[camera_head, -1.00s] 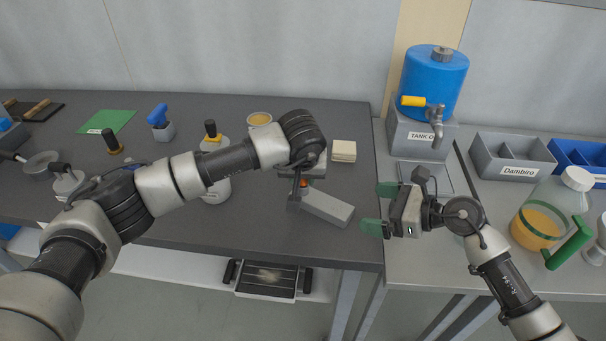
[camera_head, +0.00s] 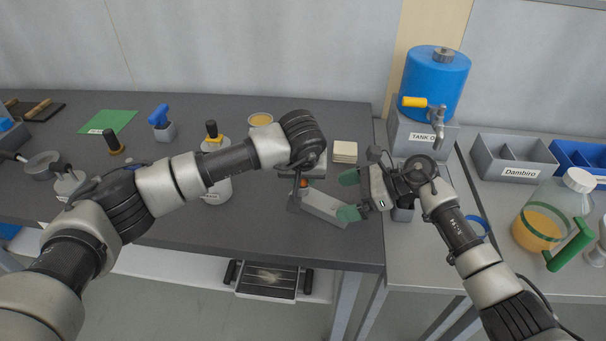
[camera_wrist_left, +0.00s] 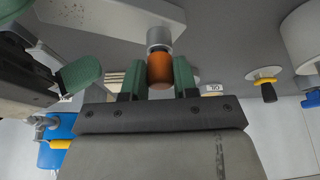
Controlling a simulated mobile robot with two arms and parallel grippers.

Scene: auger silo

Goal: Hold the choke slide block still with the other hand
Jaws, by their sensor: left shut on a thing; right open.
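The choke slide block is a long light-grey block (camera_head: 325,207) on the dark table, with an orange knob (camera_head: 303,183) at its far-left end. My left gripper (camera_head: 301,187) is over that end, largely hidden by its own wrist. In the left wrist view its green fingers are shut on the orange knob (camera_wrist_left: 160,71), and the grey block (camera_wrist_left: 112,18) shows beyond. My right gripper (camera_head: 348,195) is open, its green fingertips at the right side of the block. The lower fingertip overlaps the block's near end in the picture; I cannot tell whether it touches.
A stack of cream pads (camera_head: 344,151) lies behind the right gripper. A blue tank (camera_head: 433,78) with a tap and grey bins (camera_head: 510,160) stand to the right. The table's front edge is close.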

